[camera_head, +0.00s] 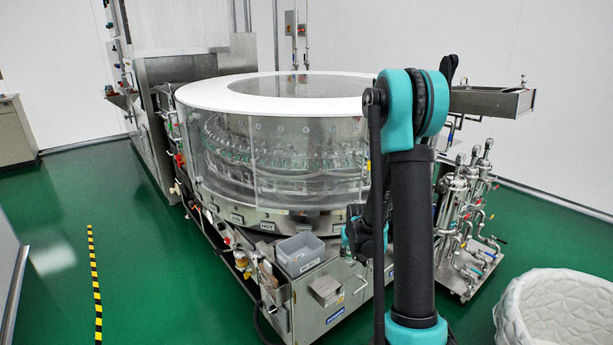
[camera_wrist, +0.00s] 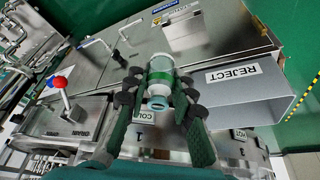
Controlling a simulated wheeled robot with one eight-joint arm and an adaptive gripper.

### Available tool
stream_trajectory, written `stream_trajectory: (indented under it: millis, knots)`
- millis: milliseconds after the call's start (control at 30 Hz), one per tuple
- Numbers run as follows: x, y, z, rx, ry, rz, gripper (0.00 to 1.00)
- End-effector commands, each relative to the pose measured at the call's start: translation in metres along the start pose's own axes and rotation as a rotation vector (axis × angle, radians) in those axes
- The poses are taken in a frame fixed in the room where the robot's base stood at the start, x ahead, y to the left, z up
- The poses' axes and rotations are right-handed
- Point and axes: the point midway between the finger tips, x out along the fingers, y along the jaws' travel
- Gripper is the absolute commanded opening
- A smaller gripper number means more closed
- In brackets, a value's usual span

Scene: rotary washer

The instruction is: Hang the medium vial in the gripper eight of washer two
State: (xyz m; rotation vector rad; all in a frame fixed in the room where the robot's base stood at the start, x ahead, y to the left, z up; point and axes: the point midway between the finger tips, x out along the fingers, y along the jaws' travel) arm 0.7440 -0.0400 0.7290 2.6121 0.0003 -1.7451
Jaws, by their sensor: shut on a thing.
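In the wrist view my gripper (camera_wrist: 158,97) is shut on a small clear vial (camera_wrist: 160,66). The dark finger pads press on its sides, and its round end faces the camera. The vial is held above the steel front of the machine. In the head view the rotary washer (camera_head: 270,155) is a large round drum with clear walls and a white top ring (camera_head: 205,97). A ring of grippers (camera_head: 225,150) shows blurred inside; their numbers cannot be read. My arm covers the washer's right side, and the vial cannot be made out in the head view.
A grey bin (camera_head: 300,257) sits on the washer's front ledge; its REJECT label shows in the wrist view (camera_wrist: 232,75). Pipes and valves (camera_head: 468,210) stand at the right. A white basket (camera_head: 560,312) is at the lower right.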

Motion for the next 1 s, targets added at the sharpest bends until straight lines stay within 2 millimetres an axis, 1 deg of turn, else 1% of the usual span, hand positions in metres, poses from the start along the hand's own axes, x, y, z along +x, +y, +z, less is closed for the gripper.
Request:
stream_trajectory:
  millis: [67, 133, 167, 267, 367, 500, 600, 700, 833, 933, 1000]
  knots:
    - [0.0, 0.0, -0.002, -0.002, 0.0, -0.001, 0.1]
    - [0.0, -0.001, -0.008, -0.008, 0.0, -0.003, 0.1]
    - [0.0, -0.002, -0.013, -0.012, 0.0, -0.005, 0.1]
    - [-0.001, -0.006, -0.035, -0.034, -0.001, -0.016, 0.1]
    - [-0.004, -0.012, -0.067, -0.068, -0.001, -0.029, 0.1]
    - [-0.015, -0.022, -0.115, -0.119, -0.001, -0.051, 0.1]
    - [-0.026, -0.028, -0.145, -0.153, -0.001, -0.065, 0.1]
    - [-0.036, -0.033, -0.168, -0.18, 0.0, -0.077, 0.1]
    - [-0.046, -0.038, -0.188, -0.204, 0.001, -0.087, 0.1]
    - [-0.049, -0.04, -0.194, -0.213, 0.001, -0.09, 0.1]
    - [-0.044, -0.04, -0.194, -0.216, 0.001, -0.091, 0.1]
